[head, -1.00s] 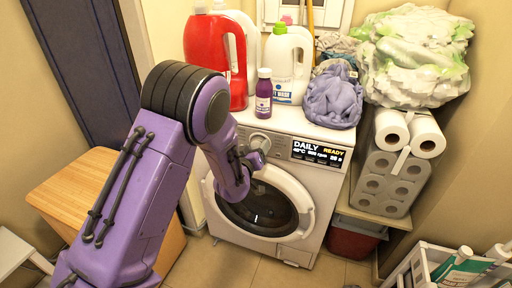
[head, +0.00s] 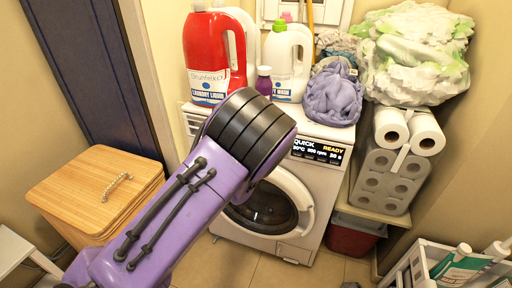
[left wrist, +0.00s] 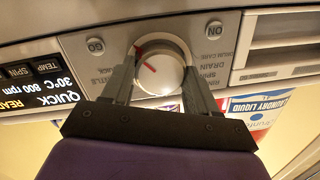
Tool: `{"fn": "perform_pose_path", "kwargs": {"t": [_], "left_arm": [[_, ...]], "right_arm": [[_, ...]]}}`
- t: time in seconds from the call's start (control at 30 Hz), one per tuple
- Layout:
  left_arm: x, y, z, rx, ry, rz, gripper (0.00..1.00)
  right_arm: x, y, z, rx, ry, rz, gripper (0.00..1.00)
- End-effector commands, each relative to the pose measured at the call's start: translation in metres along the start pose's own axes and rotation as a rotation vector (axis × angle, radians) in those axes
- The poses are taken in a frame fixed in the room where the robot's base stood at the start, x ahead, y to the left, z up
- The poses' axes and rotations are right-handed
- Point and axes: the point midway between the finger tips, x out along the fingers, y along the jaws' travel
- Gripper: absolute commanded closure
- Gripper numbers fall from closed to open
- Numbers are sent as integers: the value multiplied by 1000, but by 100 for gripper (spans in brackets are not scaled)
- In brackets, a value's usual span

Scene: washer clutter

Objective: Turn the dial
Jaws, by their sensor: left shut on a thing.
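The washer's dial (left wrist: 158,62) is a round silver knob with a red pointer line, seen upside down in the left wrist view. My left gripper (left wrist: 160,70) is shut on the dial, one finger on each side of it. In the head view my left arm hides the dial and the gripper. The washer (head: 318,228) is white, and its display (head: 317,150) reads QUICK, 30°C, 800 rpm and READY. The display (left wrist: 42,85) also shows at the left of the left wrist view. My right gripper is in neither view.
A red detergent bottle (head: 206,55), a white bottle (head: 290,65), a small purple bottle (head: 264,82) and purple cloth (head: 333,97) crowd the washer top. A wooden hamper (head: 85,185) stands left. Paper rolls (head: 385,180) are stacked right.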

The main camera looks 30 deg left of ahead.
Motion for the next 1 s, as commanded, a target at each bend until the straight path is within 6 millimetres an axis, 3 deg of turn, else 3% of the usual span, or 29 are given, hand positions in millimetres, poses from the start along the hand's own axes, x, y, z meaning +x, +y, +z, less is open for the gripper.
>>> {"fn": "perform_pose_path", "kwargs": {"t": [0.67,0.7,0.73,1.0], "left_arm": [[1,0,-2,55,7,-6,72],[1,0,-2,55,7,-6,28],[1,0,-2,55,7,-6,19],[0,0,0,55,4,-5,16]], "right_arm": [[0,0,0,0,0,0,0],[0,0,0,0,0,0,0],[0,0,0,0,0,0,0],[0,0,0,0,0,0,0]]}}
